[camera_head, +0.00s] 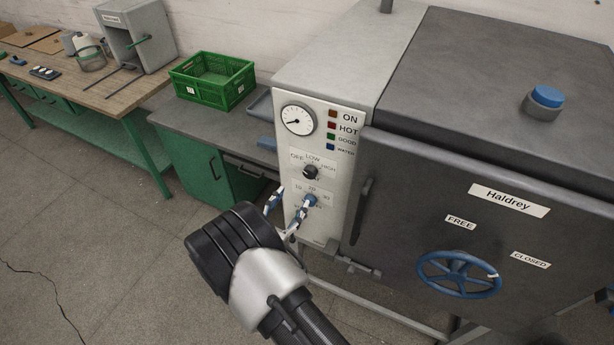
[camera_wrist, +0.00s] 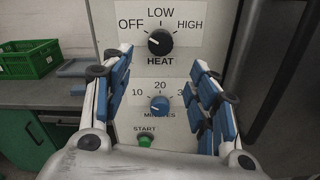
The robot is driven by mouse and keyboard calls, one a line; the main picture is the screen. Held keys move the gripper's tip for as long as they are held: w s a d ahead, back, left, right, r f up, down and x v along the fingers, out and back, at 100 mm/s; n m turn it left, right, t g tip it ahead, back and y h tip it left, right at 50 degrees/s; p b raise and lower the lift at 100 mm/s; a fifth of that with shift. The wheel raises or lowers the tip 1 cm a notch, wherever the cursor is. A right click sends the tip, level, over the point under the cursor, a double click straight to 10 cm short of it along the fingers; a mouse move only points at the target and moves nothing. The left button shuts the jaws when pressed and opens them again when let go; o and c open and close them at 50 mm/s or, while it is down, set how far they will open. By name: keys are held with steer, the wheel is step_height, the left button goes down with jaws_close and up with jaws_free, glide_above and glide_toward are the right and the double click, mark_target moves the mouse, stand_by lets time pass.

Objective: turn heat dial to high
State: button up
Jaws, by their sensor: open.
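The black heat dial (camera_wrist: 160,41) sits on the white control panel under the labels OFF, LOW and HIGH. A pale mark shows on its upper left side, but I cannot tell its exact setting. In the head view the heat dial (camera_head: 310,172) is just above my gripper. My gripper (camera_head: 293,200) is open and empty in front of the panel. In the wrist view its blue-padded fingers (camera_wrist: 163,75) stand apart, left and right of the blue minutes dial (camera_wrist: 159,104). The heat dial appears above, between the fingertips. I see no contact with it.
A green start button (camera_wrist: 145,141) is below the minutes dial. A round gauge (camera_head: 298,120) and coloured lamps are above the heat dial. The dark oven door with its blue handwheel (camera_head: 459,273) is at right. A green crate (camera_head: 212,80) stands on the left cabinet.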

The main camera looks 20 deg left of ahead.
mark_target(308, 176)
steer(key=w, duration=1)
steer(key=shift+w+d+p, duration=0.25)
steer(key=shift+w+p, duration=0.1)
steer(key=shift+w, duration=0.05)
steer(key=shift+c, duration=0.5)
steer(key=c, duration=1)
